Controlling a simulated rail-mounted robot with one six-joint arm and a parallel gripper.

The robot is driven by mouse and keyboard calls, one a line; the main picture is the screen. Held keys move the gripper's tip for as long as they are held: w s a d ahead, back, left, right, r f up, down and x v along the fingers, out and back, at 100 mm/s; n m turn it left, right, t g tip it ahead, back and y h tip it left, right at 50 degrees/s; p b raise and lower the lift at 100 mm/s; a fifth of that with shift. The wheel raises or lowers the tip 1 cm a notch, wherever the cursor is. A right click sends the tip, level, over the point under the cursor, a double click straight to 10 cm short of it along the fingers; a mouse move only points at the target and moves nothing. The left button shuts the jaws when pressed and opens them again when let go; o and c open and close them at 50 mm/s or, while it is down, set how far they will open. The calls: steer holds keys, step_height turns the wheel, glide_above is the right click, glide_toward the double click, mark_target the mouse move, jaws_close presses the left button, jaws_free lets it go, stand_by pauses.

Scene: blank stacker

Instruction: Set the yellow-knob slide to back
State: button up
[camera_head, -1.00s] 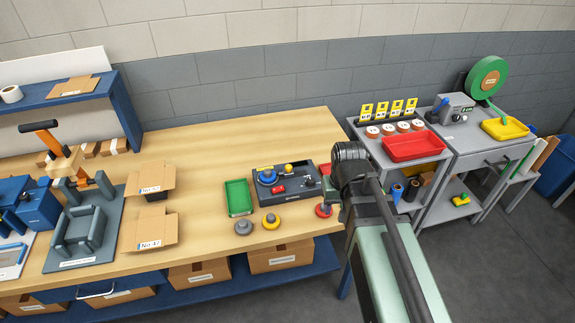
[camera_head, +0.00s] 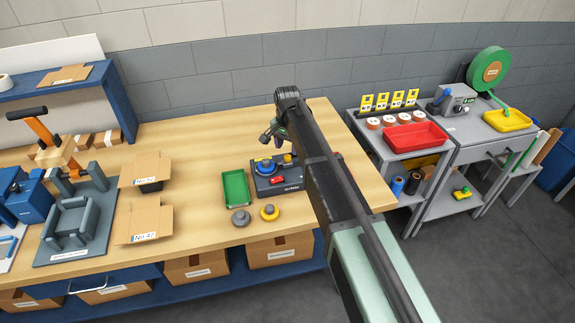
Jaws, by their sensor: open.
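The dark control panel (camera_head: 292,185) lies on the wooden bench. It carries a blue round part (camera_head: 264,167), a red part (camera_head: 278,180) and, toward its back, a yellow knob (camera_head: 287,158), which I take for the slide's knob. My gripper (camera_head: 271,137) is open and empty, seen small above the panel's back edge and apart from the knob in the picture. My arm hides the panel's right side. The slide's track and the knob's exact position along it are too small to tell.
A green tray (camera_head: 236,188) stands just left of the panel. Open cardboard boxes (camera_head: 150,222) stand further left. The bench behind the panel is clear.

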mark_target(288, 156)
step_height(288, 156, down, 4)
steer(key=shift+f+b, duration=0.15)
steer(key=shift+b, duration=1.05)
jaws_close()
